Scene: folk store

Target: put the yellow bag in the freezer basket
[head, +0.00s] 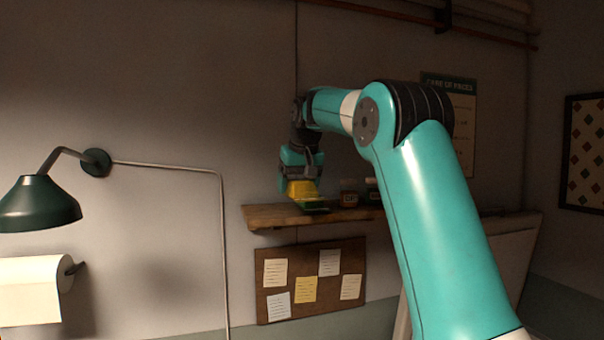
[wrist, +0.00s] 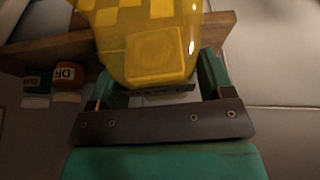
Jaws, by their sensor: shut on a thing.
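The yellow bag (head: 302,189) is held under my gripper (head: 301,176), close to the wooden shelf on the wall. In the wrist view the yellow bag (wrist: 150,40) fills the top middle, with a checked pattern and a square patch. My gripper (wrist: 158,80) is shut on it, one green finger at each side. I cannot tell from these views whether the bag clears the shelf. No freezer basket can be made out in either view.
The wooden shelf (head: 270,216) carries small jars (head: 349,193) right of the bag. A cork board (head: 310,280) with notes hangs below. A green lamp (head: 38,205) and paper roll (head: 30,290) are at left. A pale slanted panel (head: 505,250) stands behind my arm.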

